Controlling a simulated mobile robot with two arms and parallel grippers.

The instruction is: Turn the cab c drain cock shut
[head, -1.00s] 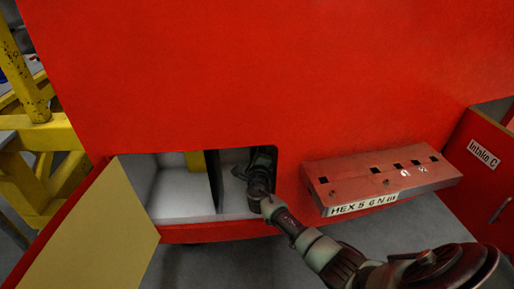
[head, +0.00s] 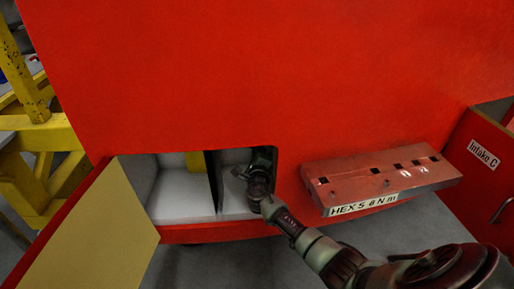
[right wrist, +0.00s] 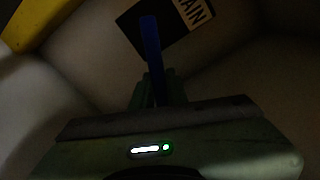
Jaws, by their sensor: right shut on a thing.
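The drain cock shows as a blue lever (right wrist: 151,48) in the right wrist view, running nearly straight up the picture from between my fingers. Behind it is a dark plate with a pale label (right wrist: 188,14) whose visible letters end in "AIN". My right gripper (right wrist: 157,92) is shut on the blue lever. In the head view my right gripper (head: 263,157) is inside the right part of the open compartment (head: 238,205), low in the red nosecone. There the lever is hidden. My left gripper is out of view.
An open hatch door (head: 105,215) hangs left of the compartment, and a dark divider (head: 213,182) stands inside it. A red block labelled "HEX 5 6 N m" (head: 385,178) juts out at right, above my forearm. An "Intake C" door (head: 482,160) is at far right. Yellow framework (head: 45,150) stands at left.

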